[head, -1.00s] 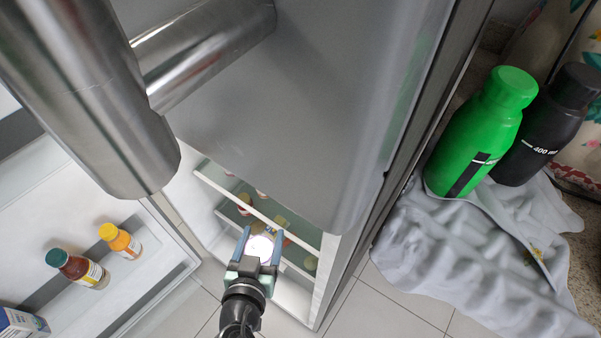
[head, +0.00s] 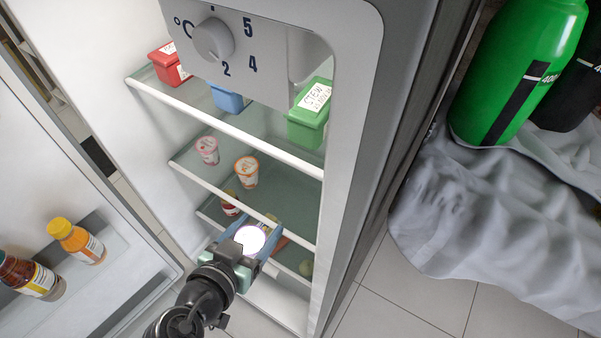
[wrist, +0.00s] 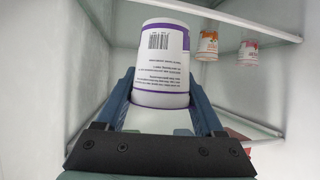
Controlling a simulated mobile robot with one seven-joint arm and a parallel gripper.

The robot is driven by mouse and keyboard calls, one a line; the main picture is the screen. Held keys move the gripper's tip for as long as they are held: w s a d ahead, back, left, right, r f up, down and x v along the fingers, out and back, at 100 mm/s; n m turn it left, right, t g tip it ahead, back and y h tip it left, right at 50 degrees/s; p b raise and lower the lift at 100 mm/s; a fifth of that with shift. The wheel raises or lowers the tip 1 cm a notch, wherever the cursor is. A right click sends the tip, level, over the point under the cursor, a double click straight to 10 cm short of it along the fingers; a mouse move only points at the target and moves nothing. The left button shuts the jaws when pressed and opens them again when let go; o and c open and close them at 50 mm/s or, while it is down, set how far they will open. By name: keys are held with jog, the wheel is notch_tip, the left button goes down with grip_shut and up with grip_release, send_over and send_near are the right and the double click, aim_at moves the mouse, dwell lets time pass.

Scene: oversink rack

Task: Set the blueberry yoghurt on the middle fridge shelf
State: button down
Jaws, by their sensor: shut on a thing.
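My gripper (head: 255,227) is shut on a white yoghurt pot with purple trim (wrist: 162,65), taken as the blueberry yoghurt. Its pale round lid (head: 249,239) shows between the blue fingers in the head view. The wrist view shows its barcode and small print; no flavour name is readable. The gripper is at the open front of the fridge, in the picture below the front edge of the middle shelf (head: 190,168). That glass shelf bears a pink-labelled pot (head: 207,150) and an orange-labelled pot (head: 246,171). Both also show in the wrist view.
The top shelf (head: 150,95) holds red (head: 168,65), blue (head: 230,100) and green (head: 310,115) boxes. The lower shelf (head: 208,213) holds a few partly hidden items. The open door (head: 60,170) with bottles is at left. The middle shelf's right part looks clear.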

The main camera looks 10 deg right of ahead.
jog(key=w+d+b, duration=0.2)
jog(key=w+d, duration=1)
jog(key=shift+f+b, duration=1.9)
jog(key=shift+f, duration=1.7)
jog(key=shift+r, duration=0.1)
grip_release()
